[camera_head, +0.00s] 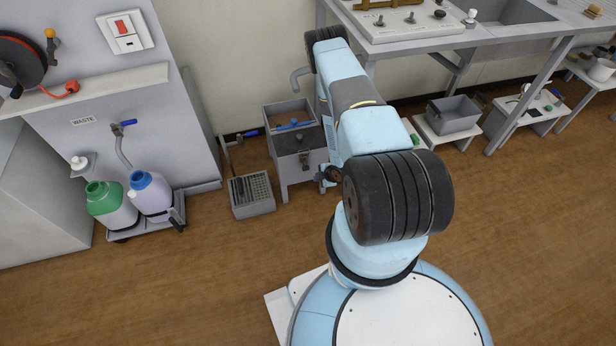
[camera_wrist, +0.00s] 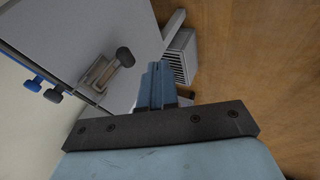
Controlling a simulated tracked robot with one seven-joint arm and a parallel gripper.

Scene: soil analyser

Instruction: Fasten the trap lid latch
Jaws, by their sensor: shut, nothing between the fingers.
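The trap is a grey box on legs (camera_head: 291,172), left of my arm in the head view. Its latch (camera_head: 304,158) sits on the front, small at this size. In the wrist view the latch (camera_wrist: 101,74) is a metal loop with a dark knob (camera_wrist: 124,57), against the grey box face (camera_wrist: 90,25). I cannot tell whether the loop is hooked. My gripper (camera_wrist: 158,68) is shut and empty, with its blue fingertips apart from the knob, to its right and lower in that view. In the head view my arm mostly hides the gripper.
Blue-handled parts (camera_head: 293,125) lie at the box top. A slatted grey basket (camera_head: 252,194) stands on the floor to its left. Farther left, green-capped (camera_head: 108,203) and blue-capped bottles (camera_head: 150,194) stand on a low trolley. A bench (camera_head: 430,42) is behind.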

